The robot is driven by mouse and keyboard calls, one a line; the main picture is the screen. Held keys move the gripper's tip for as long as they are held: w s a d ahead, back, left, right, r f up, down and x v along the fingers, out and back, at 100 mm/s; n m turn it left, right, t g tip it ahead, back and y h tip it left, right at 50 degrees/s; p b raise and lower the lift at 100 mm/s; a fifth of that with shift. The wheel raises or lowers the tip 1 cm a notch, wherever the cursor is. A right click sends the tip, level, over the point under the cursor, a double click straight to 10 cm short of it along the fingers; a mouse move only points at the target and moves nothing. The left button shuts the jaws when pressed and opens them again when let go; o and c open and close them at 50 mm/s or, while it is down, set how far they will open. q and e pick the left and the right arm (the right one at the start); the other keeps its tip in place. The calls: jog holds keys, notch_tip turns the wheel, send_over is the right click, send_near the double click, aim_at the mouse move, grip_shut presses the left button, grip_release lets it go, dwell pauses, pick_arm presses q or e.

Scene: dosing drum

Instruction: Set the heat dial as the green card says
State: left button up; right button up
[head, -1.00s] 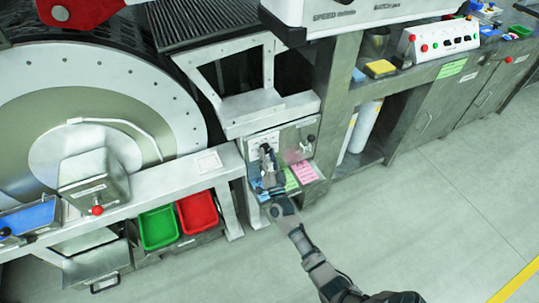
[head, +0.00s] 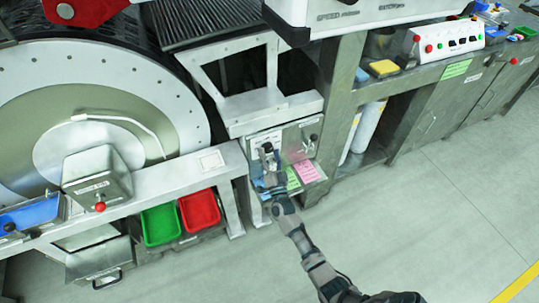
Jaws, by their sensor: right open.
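A pale panel (head: 254,146) with small dark controls is on the front of a grey metal box below the machine frame. A black knob (head: 267,147) shows on it, just beyond my right gripper; its setting is too small to read. The green card (head: 293,178) lies on the ledge below, between a pink card (head: 307,171) and blue ones; its writing is not legible. My right gripper (head: 269,168) is open in front of the panel and hides part of it. I cannot tell whether it touches the knob. My left gripper is not in view.
A second black knob (head: 313,137) is on the box's right side. A green bin (head: 160,224) and a red bin (head: 199,210) stand to the left. A large drum (head: 100,115) is behind them. The floor (head: 420,215) at right is clear.

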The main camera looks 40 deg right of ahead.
jog(key=v, duration=1.2)
jog(key=shift+w+f, duration=0.1)
jog(key=shift+f, duration=0.05)
